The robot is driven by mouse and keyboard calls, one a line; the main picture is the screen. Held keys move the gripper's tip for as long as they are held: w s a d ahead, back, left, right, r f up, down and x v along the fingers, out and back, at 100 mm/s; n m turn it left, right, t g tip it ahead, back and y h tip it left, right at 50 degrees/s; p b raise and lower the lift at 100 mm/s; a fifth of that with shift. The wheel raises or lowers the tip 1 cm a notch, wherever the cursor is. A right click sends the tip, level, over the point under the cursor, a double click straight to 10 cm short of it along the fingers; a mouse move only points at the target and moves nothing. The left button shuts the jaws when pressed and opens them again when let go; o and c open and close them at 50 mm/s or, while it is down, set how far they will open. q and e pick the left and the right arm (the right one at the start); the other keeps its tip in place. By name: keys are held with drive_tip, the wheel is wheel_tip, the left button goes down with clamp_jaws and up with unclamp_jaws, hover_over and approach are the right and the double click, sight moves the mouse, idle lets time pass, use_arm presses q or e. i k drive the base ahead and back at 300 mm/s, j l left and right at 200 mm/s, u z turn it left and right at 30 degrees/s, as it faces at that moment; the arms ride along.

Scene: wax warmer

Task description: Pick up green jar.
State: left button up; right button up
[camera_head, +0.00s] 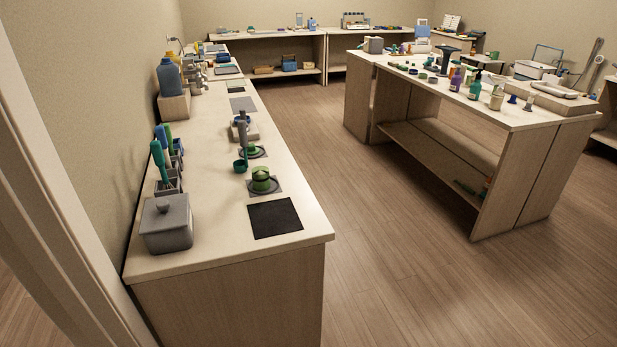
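A green jar (261,182), short and round with a lighter green top, appears to stand on a dark round base on the long left counter (225,232). A grey square mat lies under that base. Small green items (413,71) also show on the right table, too small to tell whether any is a jar. Neither of my grippers is in view.
A black mat (275,218) lies in front of the green jar, and a grey lidded box (166,223) stands to its left. A small teal cup (240,166) is close behind it. Open wooden floor (390,250) lies between the counter and the crowded right table (530,117).

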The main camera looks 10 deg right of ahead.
sight(260, 175)
drive_tip(key=i+l+z, duration=0.2)
drive_tip(key=z, duration=0.2)
drive_tip(key=i+l+z, duration=0.2)
drive_tip(key=z, duration=0.2)
